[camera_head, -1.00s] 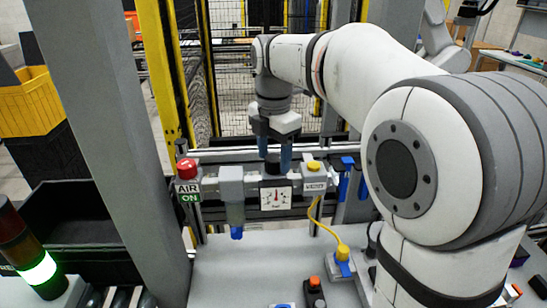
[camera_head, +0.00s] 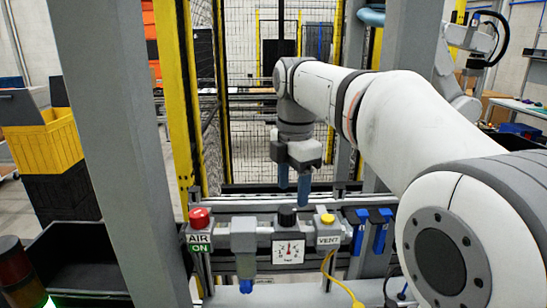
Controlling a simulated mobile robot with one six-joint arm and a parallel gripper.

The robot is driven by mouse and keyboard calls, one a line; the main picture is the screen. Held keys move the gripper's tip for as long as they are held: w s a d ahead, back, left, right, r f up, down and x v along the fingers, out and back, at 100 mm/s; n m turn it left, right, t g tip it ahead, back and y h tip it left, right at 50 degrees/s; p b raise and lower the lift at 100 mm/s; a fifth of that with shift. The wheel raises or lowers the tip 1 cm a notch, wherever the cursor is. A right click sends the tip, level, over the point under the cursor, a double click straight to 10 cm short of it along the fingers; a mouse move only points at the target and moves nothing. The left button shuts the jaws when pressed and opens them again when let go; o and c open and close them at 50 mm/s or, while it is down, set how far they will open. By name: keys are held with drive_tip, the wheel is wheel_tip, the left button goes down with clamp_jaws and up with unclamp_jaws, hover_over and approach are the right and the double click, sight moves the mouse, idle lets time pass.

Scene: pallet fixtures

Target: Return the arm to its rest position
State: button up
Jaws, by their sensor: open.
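My white and grey arm reaches in from the right and bends down at its wrist. My gripper (camera_head: 294,187) points downward with its two blue fingers apart and nothing between them. It appears just above or behind the air unit's dark knob (camera_head: 287,216); the depth between them is hard to tell. The air unit has a red button (camera_head: 200,217) over an AIR ON label, a pressure gauge (camera_head: 288,251) and a yellow VENT button (camera_head: 327,219).
A grey post (camera_head: 115,150) stands at left and another (camera_head: 408,90) behind the arm. Blue clips (camera_head: 381,235) hang right of the air unit. A yellow cable (camera_head: 340,285) runs below it. A black bin (camera_head: 75,262) is at lower left. Mesh fencing stands behind.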

drive_tip(key=s+d+f+m+t, duration=0.1)
drive_tip(key=s+d+f+m, duration=0.2)
drive_tip(key=s+f+m, duration=0.3)
drive_tip(key=s+d+f+m+t, duration=0.1)
drive_tip(key=s+d+f+m, duration=0.2)
drive_tip(key=m, duration=0.6)
drive_tip(key=s+d+f+m+t+b, duration=0.1)
drive_tip(key=s+d+f+m, duration=0.2)
drive_tip(key=s+f+m, duration=0.5)
drive_tip(key=shift+s+f, duration=0.35)
drive_tip(key=shift+s, duration=0.7)
